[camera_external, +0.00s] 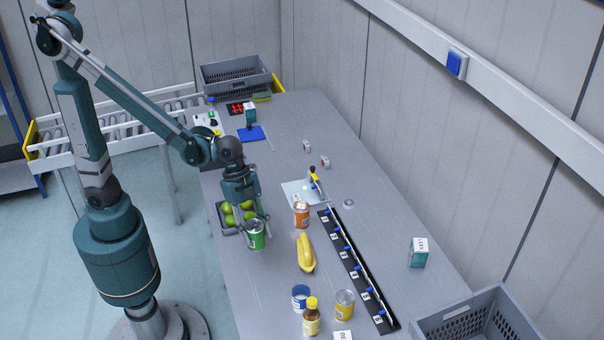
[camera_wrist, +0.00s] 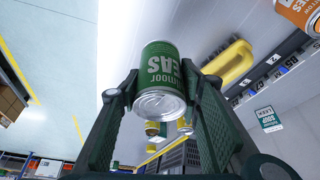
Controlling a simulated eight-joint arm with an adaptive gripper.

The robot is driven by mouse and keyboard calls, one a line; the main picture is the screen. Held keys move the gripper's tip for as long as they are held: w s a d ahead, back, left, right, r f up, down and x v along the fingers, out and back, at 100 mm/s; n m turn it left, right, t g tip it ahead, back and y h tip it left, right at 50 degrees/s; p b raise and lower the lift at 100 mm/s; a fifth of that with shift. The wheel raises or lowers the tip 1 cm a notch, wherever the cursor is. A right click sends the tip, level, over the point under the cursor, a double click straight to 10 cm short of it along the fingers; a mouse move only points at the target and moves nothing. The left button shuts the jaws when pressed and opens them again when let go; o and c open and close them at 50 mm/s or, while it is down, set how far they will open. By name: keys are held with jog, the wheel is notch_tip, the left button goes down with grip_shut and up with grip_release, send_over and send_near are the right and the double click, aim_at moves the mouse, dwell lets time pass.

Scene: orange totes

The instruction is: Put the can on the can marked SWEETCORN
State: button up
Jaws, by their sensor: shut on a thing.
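My gripper (camera_external: 255,221) is shut on a green can (camera_external: 256,237), held upright by its sides over the table, just right of the fruit tray. In the wrist view the green can (camera_wrist: 160,72) sits between both fingers, its label partly readable as ending in "EAS". A yellow can (camera_external: 345,304) stands near the table's front. An orange can (camera_external: 301,213) stands right of my gripper. A blue and white can (camera_external: 301,297) stands left of the yellow can. I cannot read SWEETCORN on any can.
A tray (camera_external: 226,229) holds green fruit. A black strip with blue knobs (camera_external: 352,262) runs along the right. A grey crate (camera_external: 470,318) stands front right.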

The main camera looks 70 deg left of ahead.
jog(key=w+d+r+p, duration=0.5)
jog(key=w+d+r, duration=0.1)
jog(key=w+d, duration=0.6)
notch_tip(320, 180, up, 3)
jog(key=n+p, duration=0.2)
jog(key=p, duration=0.3)
send_over(346, 297)
jog(key=shift+a+r+t, duration=0.1)
jog(key=shift+r+t, duration=0.05)
jog(key=shift+t, duration=0.15)
notch_tip(346, 297, down, 6)
jog(key=shift+p, duration=0.3)
jog(key=shift+f, duration=0.2)
jog(key=shift+f, duration=1.8)
jog(key=shift+f, duration=0.2)
